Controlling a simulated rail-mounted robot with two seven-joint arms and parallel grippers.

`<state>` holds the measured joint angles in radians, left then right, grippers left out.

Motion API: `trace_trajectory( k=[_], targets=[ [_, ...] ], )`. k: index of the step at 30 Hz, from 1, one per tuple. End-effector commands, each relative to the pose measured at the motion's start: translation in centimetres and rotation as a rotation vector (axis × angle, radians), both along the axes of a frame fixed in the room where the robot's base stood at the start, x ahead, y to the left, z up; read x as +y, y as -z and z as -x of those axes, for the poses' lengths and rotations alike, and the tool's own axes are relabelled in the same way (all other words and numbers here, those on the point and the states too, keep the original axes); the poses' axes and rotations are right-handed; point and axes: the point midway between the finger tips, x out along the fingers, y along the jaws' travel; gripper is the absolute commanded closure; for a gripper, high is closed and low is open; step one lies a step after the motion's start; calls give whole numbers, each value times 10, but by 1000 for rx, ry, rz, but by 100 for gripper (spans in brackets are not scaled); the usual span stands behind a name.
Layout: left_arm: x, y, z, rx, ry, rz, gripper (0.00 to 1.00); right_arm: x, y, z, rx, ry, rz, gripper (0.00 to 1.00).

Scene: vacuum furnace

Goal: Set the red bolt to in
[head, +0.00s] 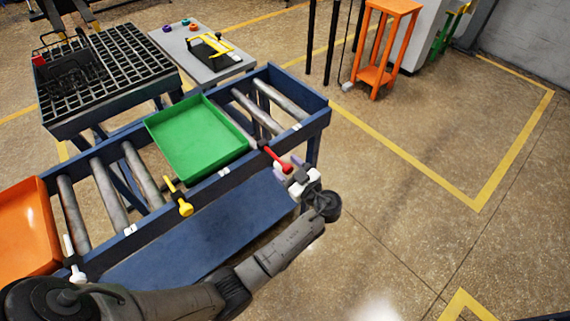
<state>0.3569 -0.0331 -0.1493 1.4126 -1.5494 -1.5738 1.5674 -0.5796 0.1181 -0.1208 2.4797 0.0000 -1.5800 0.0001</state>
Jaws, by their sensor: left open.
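The red bolt (277,160) is a short red handle on the front rail of the blue roller conveyor (318,120), near its right end. My right gripper is not in view.
A green tray (197,138) sits on the rollers, left of the red bolt. A yellow bolt (179,199) and a white bolt (73,262) are further left on the rail. An orange tray (25,232) is at far left. The floor to the right is free.

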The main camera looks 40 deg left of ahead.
Motion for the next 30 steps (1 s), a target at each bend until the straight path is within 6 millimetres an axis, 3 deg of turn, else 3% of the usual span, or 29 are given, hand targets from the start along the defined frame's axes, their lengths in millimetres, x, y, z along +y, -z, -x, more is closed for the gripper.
trace_trajectory(
  k=[8,27,30],
  targets=[
    [0,0,0,0,0,0,39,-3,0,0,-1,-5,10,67],
    [0,0,0,0,0,0,99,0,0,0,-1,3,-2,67],
    [0,0,0,0,0,0,100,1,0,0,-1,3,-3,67]
  ],
)
